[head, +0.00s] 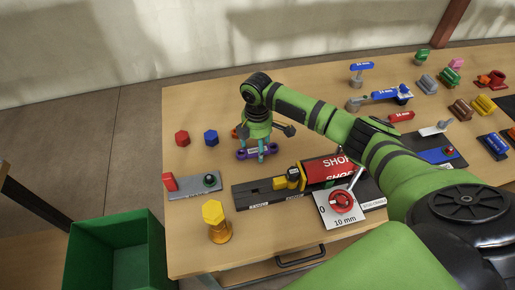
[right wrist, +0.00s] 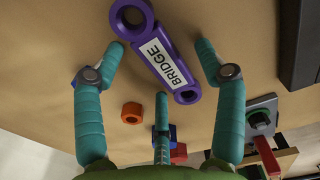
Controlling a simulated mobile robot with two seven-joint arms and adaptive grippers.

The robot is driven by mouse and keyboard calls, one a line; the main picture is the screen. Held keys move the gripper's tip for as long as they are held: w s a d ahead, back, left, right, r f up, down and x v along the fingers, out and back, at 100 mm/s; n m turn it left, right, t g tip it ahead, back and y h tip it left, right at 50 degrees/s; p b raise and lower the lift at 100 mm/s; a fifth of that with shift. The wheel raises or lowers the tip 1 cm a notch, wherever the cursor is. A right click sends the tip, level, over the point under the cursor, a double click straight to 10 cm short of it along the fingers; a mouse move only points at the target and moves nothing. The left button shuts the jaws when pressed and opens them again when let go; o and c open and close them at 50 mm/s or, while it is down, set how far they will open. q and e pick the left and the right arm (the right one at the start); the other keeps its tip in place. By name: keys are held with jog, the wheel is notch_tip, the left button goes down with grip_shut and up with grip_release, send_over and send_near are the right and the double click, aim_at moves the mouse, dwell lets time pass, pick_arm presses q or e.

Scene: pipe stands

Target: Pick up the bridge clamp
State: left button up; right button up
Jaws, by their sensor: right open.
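The bridge clamp (head: 243,155) is a purple bar with a ring at each end, lying on the wooden table left of the middle in the head view. In the right wrist view the clamp (right wrist: 135,34) lies slanted, with a white "BRIDGE" label and a larger ring at the far end. My right gripper (head: 262,153) points down over the clamp, partly covering it. In the right wrist view its three teal fingers (right wrist: 161,62) are spread open, with nothing held; the label sits between the two side fingertips. I cannot tell whether they touch it. My left gripper is not in view.
A red (head: 182,138) and a blue hexagonal piece (head: 211,138) lie left of the clamp; an orange nut (right wrist: 132,112) lies close to my fingers. A grey fixture (head: 190,190), a black rail (head: 250,196) and a yellow-topped post (head: 214,213) stand nearer. A green bin (head: 90,250) is beyond the table's left edge.

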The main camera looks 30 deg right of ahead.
jog(key=shift+f, duration=0.1)
jog(key=c, duration=1.3)
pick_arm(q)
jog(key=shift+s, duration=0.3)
pick_arm(e)
jog(key=shift+c, duration=0.2)
